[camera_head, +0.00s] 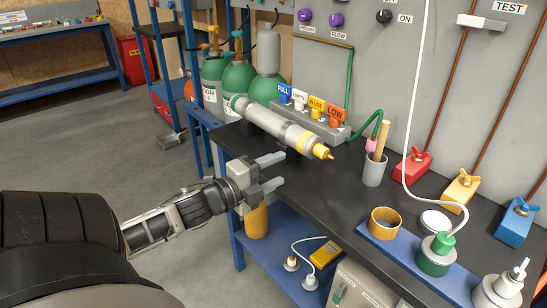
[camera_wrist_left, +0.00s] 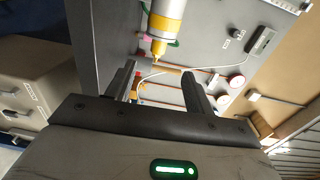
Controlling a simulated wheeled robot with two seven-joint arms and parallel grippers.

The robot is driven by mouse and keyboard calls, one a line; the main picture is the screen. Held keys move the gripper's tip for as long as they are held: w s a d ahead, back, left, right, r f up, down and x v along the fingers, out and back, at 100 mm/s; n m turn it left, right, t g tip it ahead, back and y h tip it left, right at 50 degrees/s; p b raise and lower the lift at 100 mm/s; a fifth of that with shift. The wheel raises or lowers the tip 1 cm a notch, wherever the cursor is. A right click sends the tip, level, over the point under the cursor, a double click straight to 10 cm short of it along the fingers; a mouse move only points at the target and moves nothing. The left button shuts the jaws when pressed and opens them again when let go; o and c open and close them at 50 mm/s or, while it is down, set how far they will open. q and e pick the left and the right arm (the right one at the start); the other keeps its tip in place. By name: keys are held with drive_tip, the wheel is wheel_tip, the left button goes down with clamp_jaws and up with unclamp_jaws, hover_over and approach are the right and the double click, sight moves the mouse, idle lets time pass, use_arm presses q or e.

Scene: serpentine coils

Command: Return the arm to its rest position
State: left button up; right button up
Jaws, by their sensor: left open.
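My left arm comes in from the left in the head view. Its gripper (camera_head: 277,170) is open, with a clear gap between its fingers and nothing held. It is at the near left edge of the dark bench (camera_head: 352,218), below and left of a grey cylinder (camera_head: 275,125) with a green end, a yellow band and a yellow tip. In the left wrist view the fingers (camera_wrist_left: 158,80) stand apart, and the cylinder's yellow nozzle (camera_wrist_left: 158,47) shows beyond them, apart from both. My right gripper is not in view.
A valve block (camera_head: 312,120) with labelled coloured knobs stands behind the cylinder. A grey cup (camera_head: 374,170), an amber ring (camera_head: 385,222) and red, yellow and blue clamps are further right. Green gas bottles (camera_head: 239,80) stand at the back. Open floor (camera_head: 60,150) lies left.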

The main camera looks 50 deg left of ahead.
use_arm(q)
drive_tip(key=shift+s, duration=0.2)
drive_tip(key=shift+f, duration=0.1)
drive_tip(key=s+d+f+n+g, duration=0.2)
drive_tip(key=d+f+n, duration=0.3)
drive_tip(key=d, duration=0.3)
drive_tip(key=s+d+f+n+g+h, duration=0.1)
drive_tip(key=s+d+f+n+g, duration=0.1)
drive_tip(key=s+d+f+n, duration=0.3)
drive_tip(key=s+d+f+n+g, duration=0.3)
drive_tip(key=d+f+n, duration=0.3)
drive_tip(key=d, duration=0.7)
drive_tip(key=shift+s+f+n+h, duration=0.4)
drive_tip(key=shift+s+f, duration=0.25)
